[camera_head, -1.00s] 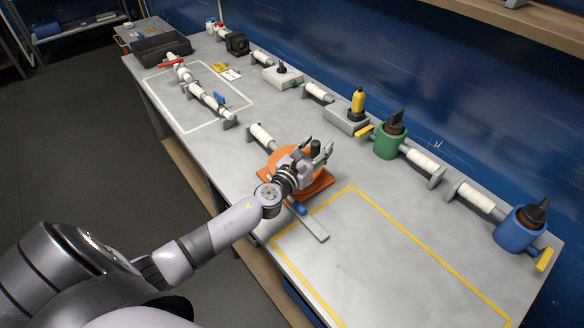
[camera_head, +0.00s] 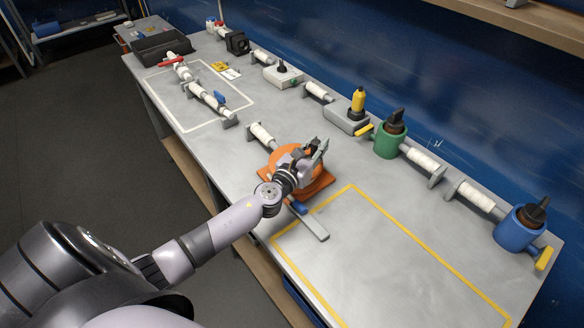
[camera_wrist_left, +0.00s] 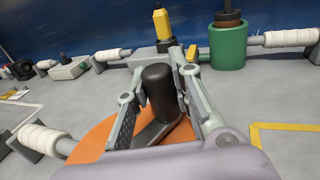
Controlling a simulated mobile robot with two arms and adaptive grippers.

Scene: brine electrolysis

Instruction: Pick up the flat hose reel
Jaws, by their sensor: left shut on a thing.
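The flat hose reel (camera_head: 268,171) is an orange disc on an orange base, lying on the grey bench near its middle. My left gripper (camera_head: 318,148) is over it, coming from the left, and hides much of it. In the left wrist view the orange disc (camera_wrist_left: 92,145) shows below my left gripper (camera_wrist_left: 160,82). The fingers are shut on the reel's upright black knob (camera_wrist_left: 158,92), one finger on each side. The reel appears to rest on the bench. My right gripper is not in view.
A yellow-outlined area (camera_head: 352,187) of bench at the right is clear. A grey bar with a blue part (camera_head: 312,222) lies in front of the reel. A white roller (camera_head: 261,135) stands behind left. Green (camera_head: 388,143) and blue (camera_head: 514,229) pots stand along the back.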

